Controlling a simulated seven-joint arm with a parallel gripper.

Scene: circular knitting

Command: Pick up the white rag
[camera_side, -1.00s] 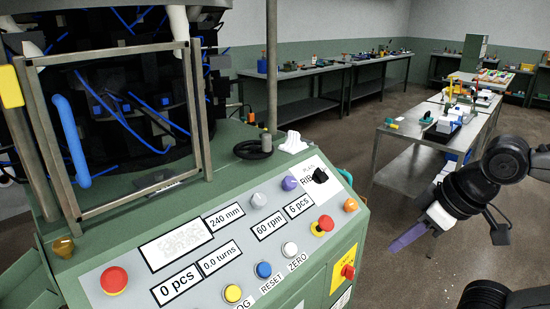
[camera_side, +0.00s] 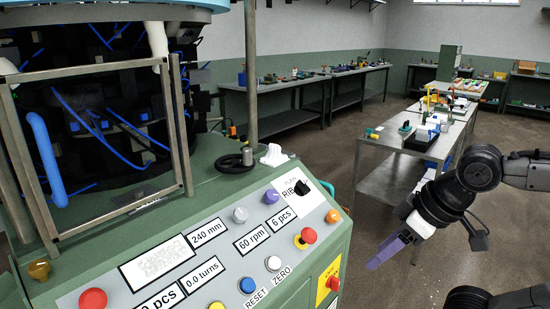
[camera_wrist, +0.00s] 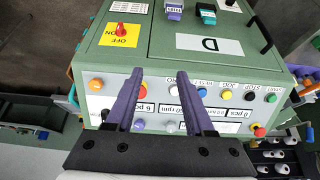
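The white rag (camera_side: 274,155) is a small crumpled white heap on the machine's green top, at the back right corner behind the control panel, beside a black ring-shaped part. I cannot make it out in the wrist view. My gripper (camera_side: 383,255) hangs in the air right of the machine in the side view, well apart from the rag and lower in the picture. In the wrist view my gripper (camera_wrist: 160,75) shows two purple fingers spread apart with nothing between them, pointing toward the control panel.
A metal guard frame (camera_side: 183,130) and post stand on the left. Workbenches (camera_side: 385,165) with small items stand behind. Open floor lies between.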

